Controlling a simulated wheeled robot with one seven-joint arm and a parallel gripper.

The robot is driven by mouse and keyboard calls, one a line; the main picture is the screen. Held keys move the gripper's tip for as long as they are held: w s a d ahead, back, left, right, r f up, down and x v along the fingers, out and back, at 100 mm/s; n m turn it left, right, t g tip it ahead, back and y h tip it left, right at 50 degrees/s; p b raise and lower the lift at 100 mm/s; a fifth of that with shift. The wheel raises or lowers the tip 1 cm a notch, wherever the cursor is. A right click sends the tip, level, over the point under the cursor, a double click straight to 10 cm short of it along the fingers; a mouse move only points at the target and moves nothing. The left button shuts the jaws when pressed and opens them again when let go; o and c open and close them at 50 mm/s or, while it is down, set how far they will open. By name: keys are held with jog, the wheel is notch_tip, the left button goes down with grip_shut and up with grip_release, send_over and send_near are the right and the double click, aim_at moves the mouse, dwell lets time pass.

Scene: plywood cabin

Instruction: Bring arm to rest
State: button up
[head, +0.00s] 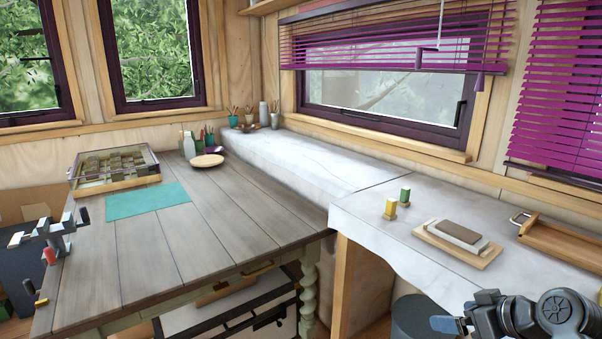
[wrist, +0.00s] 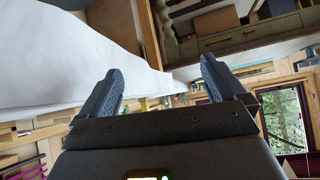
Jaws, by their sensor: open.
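My gripper (head: 455,312) is at the bottom right of the head view, in front of the pale counter's edge and low beside it. In the wrist view my gripper (wrist: 163,92) shows two blue-grey fingers spread wide apart with nothing between them. The wrist view is tilted, nearly upside down, with the white counter side (wrist: 75,50) at left. Much of my arm lies outside the head view.
The pale counter (head: 375,225) carries yellow and green spools (head: 391,208), a stone on a wooden board (head: 458,240) and a wooden tray (head: 560,240). A plank table (head: 185,240) at left holds a teal mat (head: 147,200) and a clamp (head: 50,240). A dark bin (head: 412,318) stands below.

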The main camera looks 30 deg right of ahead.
jog(key=s+a+f+m+t+h, duration=0.1)
jog(key=s+a+f, duration=0.3)
jog(key=a, duration=0.6)
jog(key=s+a+f+h, duration=0.1)
jog(key=s+a+f, duration=0.3)
jog(key=a, duration=0.6)
jog(key=s+a+r+n+t+y, duration=0.1)
jog(key=s+a+r+t, duration=0.1)
jog(key=s+a+r, duration=0.3)
jog(key=s+a+r+n+t+y, duration=0.1)
jog(key=s+a+r+n+t, duration=0.1)
jog(key=s+a+r, duration=0.3)
jog(key=s+r, duration=0.4)
jog(key=s, duration=0.3)
jog(key=shift+a+r+y, duration=0.2)
jog(key=shift+r+y, duration=0.2)
